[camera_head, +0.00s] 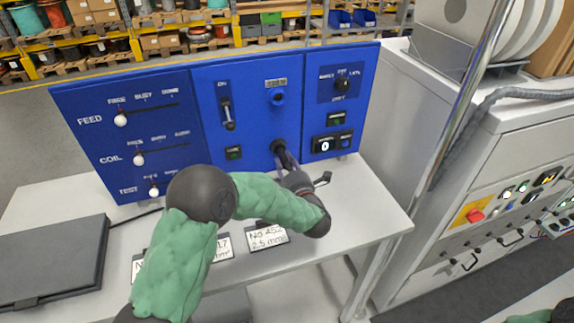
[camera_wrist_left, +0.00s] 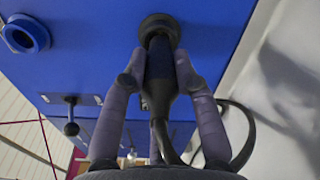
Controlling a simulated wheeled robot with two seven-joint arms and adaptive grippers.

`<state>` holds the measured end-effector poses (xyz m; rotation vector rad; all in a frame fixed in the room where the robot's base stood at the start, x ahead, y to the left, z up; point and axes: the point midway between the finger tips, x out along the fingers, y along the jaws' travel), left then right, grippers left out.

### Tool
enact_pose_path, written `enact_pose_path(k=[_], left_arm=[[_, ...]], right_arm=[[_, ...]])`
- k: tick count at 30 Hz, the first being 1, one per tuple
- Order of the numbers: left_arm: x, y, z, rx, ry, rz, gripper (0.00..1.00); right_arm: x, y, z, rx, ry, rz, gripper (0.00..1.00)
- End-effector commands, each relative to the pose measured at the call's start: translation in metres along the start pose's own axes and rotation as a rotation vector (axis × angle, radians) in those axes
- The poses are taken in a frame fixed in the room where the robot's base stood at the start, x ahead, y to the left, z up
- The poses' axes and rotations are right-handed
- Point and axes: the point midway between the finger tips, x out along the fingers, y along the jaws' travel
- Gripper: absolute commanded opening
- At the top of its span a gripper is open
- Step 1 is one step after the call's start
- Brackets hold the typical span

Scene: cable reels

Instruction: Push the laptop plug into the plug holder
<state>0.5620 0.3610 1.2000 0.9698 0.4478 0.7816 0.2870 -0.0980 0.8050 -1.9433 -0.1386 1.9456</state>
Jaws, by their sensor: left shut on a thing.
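The laptop plug (camera_wrist_left: 158,75) is a black plug with a dark cable running from its back end. My left gripper (camera_head: 288,163) is shut on the plug, with purple-grey fingers on both sides of it in the left wrist view (camera_wrist_left: 160,85). The plug holder (camera_wrist_left: 160,27) is a round black fitting on the blue panel. It also shows in the head view (camera_head: 277,146). The plug points at the holder and its front end meets the opening. I cannot tell how deep it sits. My right gripper is out of view.
The blue panel (camera_head: 205,75) stands on a white table (camera_head: 355,205) and carries sliders, buttons and a blue ring socket (camera_head: 278,98). A dark closed laptop (camera_head: 50,262) lies at the left. Paper labels (camera_head: 267,237) lie near the front edge. A metal post (camera_head: 462,100) stands at the right.

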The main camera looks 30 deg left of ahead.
Motion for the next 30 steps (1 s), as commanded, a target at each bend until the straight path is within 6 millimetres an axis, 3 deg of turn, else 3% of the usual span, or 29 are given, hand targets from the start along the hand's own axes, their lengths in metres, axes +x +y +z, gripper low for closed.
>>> enact_pose_path(k=[30], left_arm=[[0.018,0.001,0.000,-0.001,-0.001,0.002,0.00]], right_arm=[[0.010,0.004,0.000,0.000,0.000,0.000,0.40]])
